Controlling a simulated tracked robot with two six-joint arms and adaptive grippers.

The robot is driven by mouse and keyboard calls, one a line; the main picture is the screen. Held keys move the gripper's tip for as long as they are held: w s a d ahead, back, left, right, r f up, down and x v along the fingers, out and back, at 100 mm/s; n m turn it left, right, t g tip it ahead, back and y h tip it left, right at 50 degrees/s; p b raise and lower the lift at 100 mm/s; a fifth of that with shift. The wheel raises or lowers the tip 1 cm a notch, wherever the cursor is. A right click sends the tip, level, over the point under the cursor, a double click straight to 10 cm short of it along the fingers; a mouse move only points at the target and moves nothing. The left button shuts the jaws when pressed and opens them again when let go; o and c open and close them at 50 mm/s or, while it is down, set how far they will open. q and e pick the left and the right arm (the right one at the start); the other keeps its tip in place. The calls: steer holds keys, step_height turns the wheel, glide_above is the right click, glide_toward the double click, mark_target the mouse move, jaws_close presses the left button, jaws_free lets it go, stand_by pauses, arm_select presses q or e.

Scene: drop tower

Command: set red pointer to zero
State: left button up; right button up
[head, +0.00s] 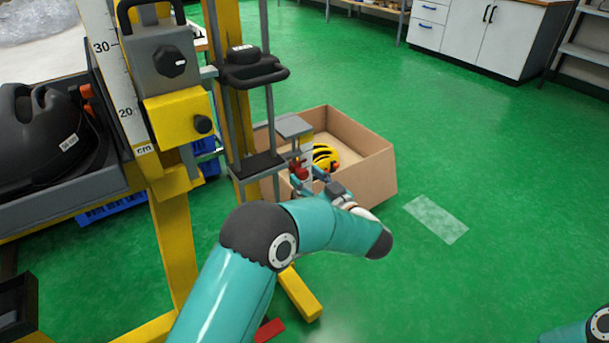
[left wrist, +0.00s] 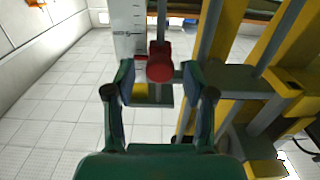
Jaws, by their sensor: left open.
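The red pointer (head: 298,167) is a small red block on the drop tower, low at its right side in the head view. In the left wrist view the red pointer (left wrist: 160,62) shows in the gap between my fingertips, with a white scale strip (left wrist: 127,28) behind it to the left. My left gripper (head: 314,174) is open around or just short of the pointer; I cannot tell whether a finger touches it. Its two fingers (left wrist: 160,80) also show in the left wrist view. The pointer's exact reading is too small to tell. My right gripper is out of view.
A cardboard box (head: 372,170) with a yellow-black helmet (head: 324,157) stands behind my left gripper. Another scale marked in cm (head: 118,85) and a yellow block with a knob (head: 178,117) are at the left. The green floor to the right is mostly clear.

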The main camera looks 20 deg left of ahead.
arm_select(q)
steer(key=v, duration=1)
steer(key=shift+s, duration=0.1)
